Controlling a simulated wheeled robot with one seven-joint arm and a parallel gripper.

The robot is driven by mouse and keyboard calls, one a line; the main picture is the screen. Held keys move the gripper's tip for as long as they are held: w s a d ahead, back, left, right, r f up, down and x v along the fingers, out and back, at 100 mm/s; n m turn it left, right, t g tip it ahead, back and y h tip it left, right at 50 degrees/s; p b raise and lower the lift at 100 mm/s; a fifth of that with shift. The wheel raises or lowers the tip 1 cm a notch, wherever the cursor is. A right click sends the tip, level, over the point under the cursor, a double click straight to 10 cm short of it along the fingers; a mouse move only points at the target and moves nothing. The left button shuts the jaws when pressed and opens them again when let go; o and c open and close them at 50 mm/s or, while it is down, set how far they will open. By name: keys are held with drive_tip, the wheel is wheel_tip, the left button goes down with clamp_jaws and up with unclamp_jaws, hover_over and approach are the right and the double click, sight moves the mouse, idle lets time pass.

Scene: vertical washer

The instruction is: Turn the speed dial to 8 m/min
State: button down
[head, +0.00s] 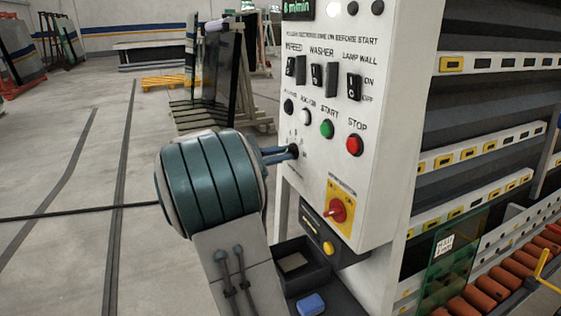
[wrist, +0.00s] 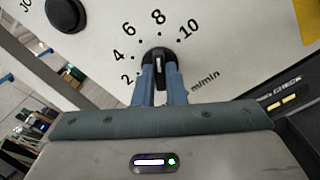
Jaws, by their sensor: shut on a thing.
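The speed dial is a small black knob on the white control panel. In the wrist view the dial (wrist: 158,56) has a ring of marks 2, 4, 6, 8 and 10 around it, with "m/min" at lower right. Its pale pointer line stands about upright, toward the 8. My gripper (wrist: 160,72) has its two blue fingers shut on the dial's lower part. In the head view my gripper (head: 291,152) reaches the panel from the left, and its fingertips largely hide the dial. The green display (head: 297,6) at the top reads a digit and "m/min"; the digit looks like 6 or 8.
Above the dial are a green start button (head: 327,129), a red stop button (head: 354,145) and black switches (head: 317,77). A red rotary switch on a yellow plate (head: 338,210) sits below. A dark tray (head: 303,268) and blue block (head: 311,304) lie under the panel.

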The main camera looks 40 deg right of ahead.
drive_tip(key=shift+m, duration=0.5)
drive_tip(key=c, duration=1.5)
unclamp_jaws()
drive_tip(key=b+v, duration=0.1)
drive_tip(key=v, duration=1.3)
drive_tip(key=shift+d, duration=0.1)
